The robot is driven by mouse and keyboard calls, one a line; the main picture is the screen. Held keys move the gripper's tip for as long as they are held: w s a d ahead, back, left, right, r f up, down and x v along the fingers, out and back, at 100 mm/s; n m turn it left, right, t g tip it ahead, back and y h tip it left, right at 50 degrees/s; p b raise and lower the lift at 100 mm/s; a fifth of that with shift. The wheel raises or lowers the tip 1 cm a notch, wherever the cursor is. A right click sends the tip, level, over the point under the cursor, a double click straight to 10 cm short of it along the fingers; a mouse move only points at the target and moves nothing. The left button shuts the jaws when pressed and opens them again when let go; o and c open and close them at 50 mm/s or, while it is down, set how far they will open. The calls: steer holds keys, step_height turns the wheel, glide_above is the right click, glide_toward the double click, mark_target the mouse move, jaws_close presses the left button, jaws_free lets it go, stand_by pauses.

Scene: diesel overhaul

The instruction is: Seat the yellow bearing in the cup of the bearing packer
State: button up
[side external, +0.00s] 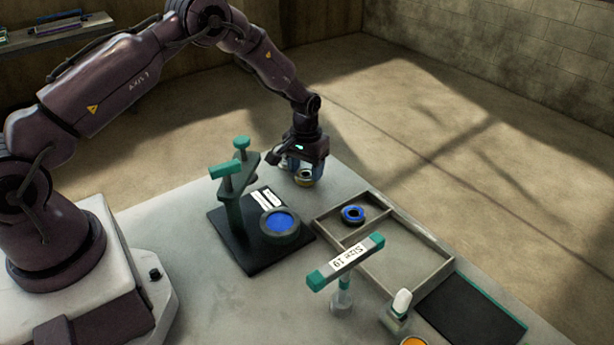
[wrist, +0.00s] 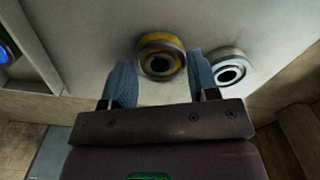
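The yellow bearing (wrist: 160,57) is a ring with a dark bore, between the two blue-grey fingertips of my gripper (wrist: 163,68) in the wrist view. The fingertips come close to its sides; I cannot tell whether they press on it. In the side view the yellow bearing (side external: 305,182) shows under my gripper (side external: 304,168), low over the far part of the table, partly hidden. The bearing packer (side external: 232,205) stands nearer on a black base, with green handles. Its round cup (side external: 280,226) has a dark rim and blue inside.
A pale grey bearing (wrist: 228,67) lies just right of the yellow one. A divided tray (side external: 395,250) holds a blue bearing (side external: 352,214). A black mat (side external: 468,315) lies at the lower right.

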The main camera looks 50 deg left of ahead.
mark_target(308, 175)
steer(key=shift+r, duration=2.3)
steer(key=shift+w+d+r, duration=0.15)
steer(key=shift+d, duration=0.1)
steer(key=s+d+r+m, duration=0.1)
steer(key=s+d+r, duration=0.7)
steer(key=s+d, duration=0.25)
steer(key=shift+n, duration=0.5)
steer(key=shift+s+a+f, duration=0.1)
steer(key=shift+s+f, duration=0.55)
steer(key=shift+f, duration=0.65)
steer(key=shift+s+a+f, duration=0.1)
steer(key=shift+s+f, duration=0.5)
steer(key=shift+f, duration=0.65)
steer(key=shift+s+a+f, duration=0.1)
steer(key=shift+s+f, duration=0.55)
steer(key=shift+f, duration=0.65)
